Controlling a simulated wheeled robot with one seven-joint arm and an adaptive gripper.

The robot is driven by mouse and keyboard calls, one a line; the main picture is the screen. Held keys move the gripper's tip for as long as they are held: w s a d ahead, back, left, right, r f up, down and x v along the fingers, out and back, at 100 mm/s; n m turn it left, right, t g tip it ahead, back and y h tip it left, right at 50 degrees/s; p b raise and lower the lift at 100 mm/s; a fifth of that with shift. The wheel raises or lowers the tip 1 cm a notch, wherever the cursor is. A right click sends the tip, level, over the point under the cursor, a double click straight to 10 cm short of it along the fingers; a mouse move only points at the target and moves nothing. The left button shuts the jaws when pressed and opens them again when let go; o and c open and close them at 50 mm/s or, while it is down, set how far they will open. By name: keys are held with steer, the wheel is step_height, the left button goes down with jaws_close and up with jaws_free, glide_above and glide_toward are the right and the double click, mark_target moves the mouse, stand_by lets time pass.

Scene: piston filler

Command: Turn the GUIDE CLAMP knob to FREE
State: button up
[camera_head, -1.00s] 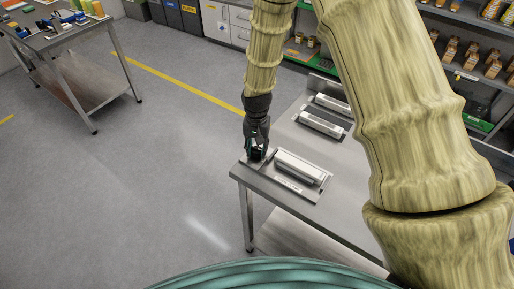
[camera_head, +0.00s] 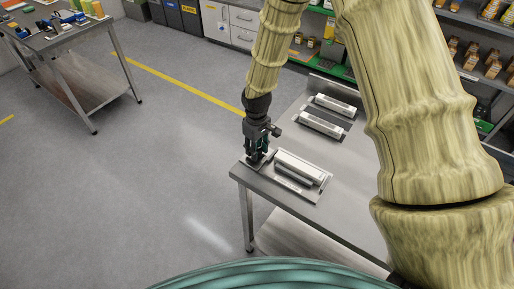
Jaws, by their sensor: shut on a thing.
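My gripper (camera_head: 257,155) points down at the near left corner of the steel table, at the left end of a plate-mounted silver unit (camera_head: 300,169). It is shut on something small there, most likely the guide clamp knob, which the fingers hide. The knob's pointer and the FREE marking cannot be made out from here. A small pale label strip (camera_head: 287,184) lies along the front of the unit's plate.
Two more silver bar-shaped units (camera_head: 321,124) and (camera_head: 335,104) lie farther back on the steel table (camera_head: 335,215). The floor (camera_head: 160,180) to the left is clear.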

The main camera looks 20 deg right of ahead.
steer(key=n, duration=0.5)
stand_by(0.6)
steer(key=o, duration=0.7)
step_height(320, 180, up, 12)
steer(key=shift+f, duration=0.1)
stand_by(0.4)
stand_by(0.3)
